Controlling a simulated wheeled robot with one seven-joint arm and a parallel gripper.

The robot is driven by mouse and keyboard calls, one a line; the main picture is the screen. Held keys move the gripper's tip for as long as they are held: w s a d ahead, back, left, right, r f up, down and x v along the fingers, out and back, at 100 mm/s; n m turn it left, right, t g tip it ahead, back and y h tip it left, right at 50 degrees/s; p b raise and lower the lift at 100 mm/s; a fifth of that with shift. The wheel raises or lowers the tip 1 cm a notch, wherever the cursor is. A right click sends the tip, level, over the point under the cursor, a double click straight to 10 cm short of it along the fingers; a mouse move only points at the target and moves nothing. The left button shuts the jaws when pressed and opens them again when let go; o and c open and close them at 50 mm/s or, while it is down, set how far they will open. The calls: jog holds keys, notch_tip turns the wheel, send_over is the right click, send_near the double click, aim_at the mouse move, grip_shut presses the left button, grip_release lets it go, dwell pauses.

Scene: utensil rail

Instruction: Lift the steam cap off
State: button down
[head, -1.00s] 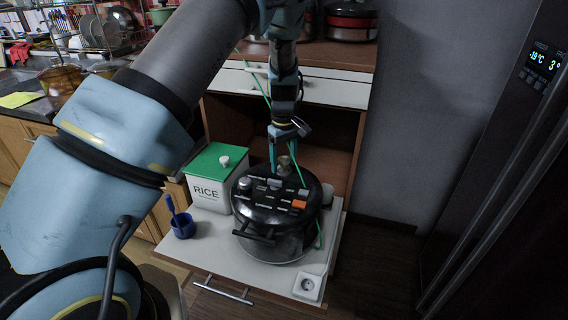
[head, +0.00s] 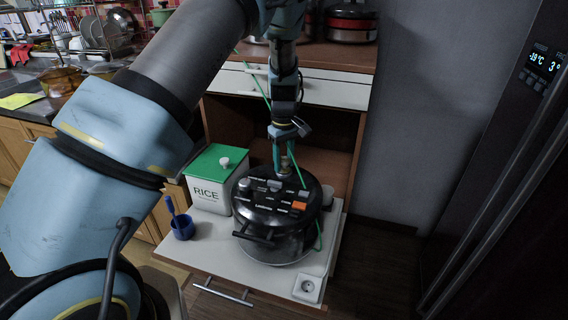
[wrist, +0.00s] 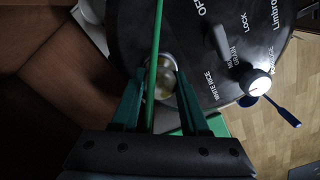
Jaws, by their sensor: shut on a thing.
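The black rice cooker (head: 277,215) stands on the white pull-out shelf, its lid shut and its panel facing up. The steam cap (wrist: 163,82), a small round brassy-grey piece, is at the back of the lid. My gripper (head: 283,162) reaches down from above and is shut on the cap. In the wrist view the two teal fingers (wrist: 160,76) press on its left and right sides. The cap is small and partly hidden by the fingers in the head view, and I cannot tell any gap under it.
A white rice box (head: 207,190) with a green lid stands left of the cooker, with a blue cup (head: 182,228) in front. A green cord (wrist: 155,55) passes close to my fingers. A socket (head: 308,287) is at the shelf's front right. Cabinet walls enclose the back.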

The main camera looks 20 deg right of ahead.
aim_at(284, 158)
notch_tip(284, 158, up, 9)
jog(key=shift+f+b, duration=0.15)
jog(key=shift+b, duration=0.75)
jog(key=shift+r, duration=0.55)
